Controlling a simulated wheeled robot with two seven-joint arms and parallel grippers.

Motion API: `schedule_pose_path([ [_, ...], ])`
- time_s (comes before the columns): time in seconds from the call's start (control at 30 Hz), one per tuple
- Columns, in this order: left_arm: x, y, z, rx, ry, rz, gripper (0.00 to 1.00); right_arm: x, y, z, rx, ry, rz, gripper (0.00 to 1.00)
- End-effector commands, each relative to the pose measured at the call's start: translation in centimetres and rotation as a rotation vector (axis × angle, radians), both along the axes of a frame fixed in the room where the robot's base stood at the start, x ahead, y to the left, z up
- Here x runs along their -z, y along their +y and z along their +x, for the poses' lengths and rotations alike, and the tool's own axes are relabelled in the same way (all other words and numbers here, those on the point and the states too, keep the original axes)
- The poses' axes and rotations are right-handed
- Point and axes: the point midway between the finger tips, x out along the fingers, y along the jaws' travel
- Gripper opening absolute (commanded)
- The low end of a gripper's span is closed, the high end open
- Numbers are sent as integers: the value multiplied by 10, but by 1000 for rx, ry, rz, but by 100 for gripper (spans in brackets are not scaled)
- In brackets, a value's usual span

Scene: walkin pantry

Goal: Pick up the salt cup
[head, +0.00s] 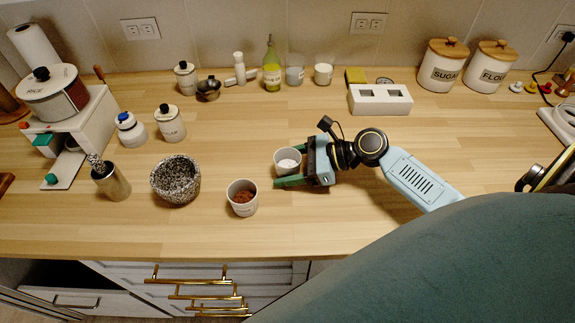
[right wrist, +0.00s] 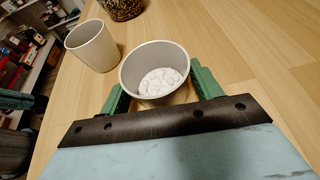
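The salt cup (head: 288,160) is a small pale cup with white grains inside, standing upright on the wooden counter near the middle. My right gripper (head: 291,167) reaches in from the right at low height, its green fingers on either side of the cup. In the right wrist view the salt cup (right wrist: 158,72) sits between the two fingers, which look spread around it. Any contact with its wall is hard to make out. My left gripper is not in view.
A similar cup with reddish-brown contents (head: 243,198) stands just left of the salt cup, nearer the front edge. A speckled mortar (head: 175,181) and a metal cylinder (head: 112,183) stand further left. A white block (head: 380,100) and several jars line the back. The counter behind the gripper is clear.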

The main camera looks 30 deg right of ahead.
Motion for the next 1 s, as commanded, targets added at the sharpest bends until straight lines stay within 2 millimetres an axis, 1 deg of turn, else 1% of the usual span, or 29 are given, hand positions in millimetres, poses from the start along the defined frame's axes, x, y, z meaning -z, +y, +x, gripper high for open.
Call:
schedule_pose_path([
  [0.03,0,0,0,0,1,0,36,0,0,0,0,0,0,57],
  [0.2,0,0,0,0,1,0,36,0,0,0,0,0,0,35],
  [0.23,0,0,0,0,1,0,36,0,0,0,0,0,0,31],
  [0.27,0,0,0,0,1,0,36,0,0,0,0,-1,0,29],
  [0.53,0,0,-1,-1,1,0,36,-1,0,0,0,-1,-1,29],
  [0.67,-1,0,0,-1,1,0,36,-5,0,0,-1,-2,0,29],
  [0.87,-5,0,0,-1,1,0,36,-17,0,0,-1,-2,0,29],
  [1.0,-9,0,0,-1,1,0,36,-31,-1,0,0,-3,-2,29],
])
